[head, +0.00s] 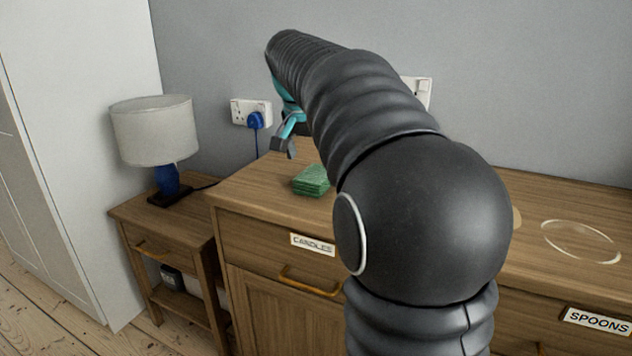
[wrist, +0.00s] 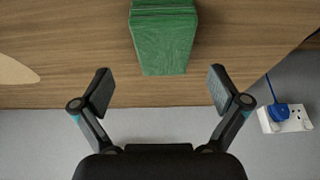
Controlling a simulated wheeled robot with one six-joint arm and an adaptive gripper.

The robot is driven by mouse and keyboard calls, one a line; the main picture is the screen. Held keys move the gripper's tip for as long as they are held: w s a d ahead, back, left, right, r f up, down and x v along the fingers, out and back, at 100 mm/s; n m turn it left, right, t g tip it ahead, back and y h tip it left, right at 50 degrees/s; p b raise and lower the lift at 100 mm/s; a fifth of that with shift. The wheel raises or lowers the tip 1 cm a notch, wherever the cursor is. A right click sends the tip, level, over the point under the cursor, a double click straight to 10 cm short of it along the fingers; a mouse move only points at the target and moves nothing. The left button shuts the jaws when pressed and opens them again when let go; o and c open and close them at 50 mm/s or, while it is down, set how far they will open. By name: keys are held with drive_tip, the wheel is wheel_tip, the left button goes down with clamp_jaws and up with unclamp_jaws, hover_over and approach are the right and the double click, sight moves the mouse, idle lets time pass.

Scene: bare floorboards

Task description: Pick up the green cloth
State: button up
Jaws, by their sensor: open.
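The green cloth (head: 312,180) lies as a folded stack on top of the wooden sideboard, left of my arm in the head view. In the wrist view the cloth (wrist: 163,42) shows at the top centre, beyond the fingertips and roughly in line with the gap between them. My gripper (wrist: 161,90) is open and empty, with its two fingers spread apart. In the head view part of my gripper (head: 284,147) shows above and behind the cloth, apart from it; my arm hides the rest.
The sideboard (head: 245,190) has drawers labelled CANDLES and SPOONS. A clear oval dish (head: 580,241) lies on its right part. A lamp (head: 155,135) stands on a lower side table (head: 135,212) at left. A wall socket with a blue plug (head: 254,119) is behind.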

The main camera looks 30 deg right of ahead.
sight(316, 173)
drive_tip(key=shift+w+a+x, duration=0.1)
drive_tip(key=shift+x, duration=1.2)
drive_tip(key=shift+w+a+x, duration=0.1)
drive_tip(key=shift+x, duration=1.25)
drive_tip(key=shift+f, duration=0.25)
drive_tip(key=shift+c, duration=0.3)
drive_tip(key=c, duration=1.1)
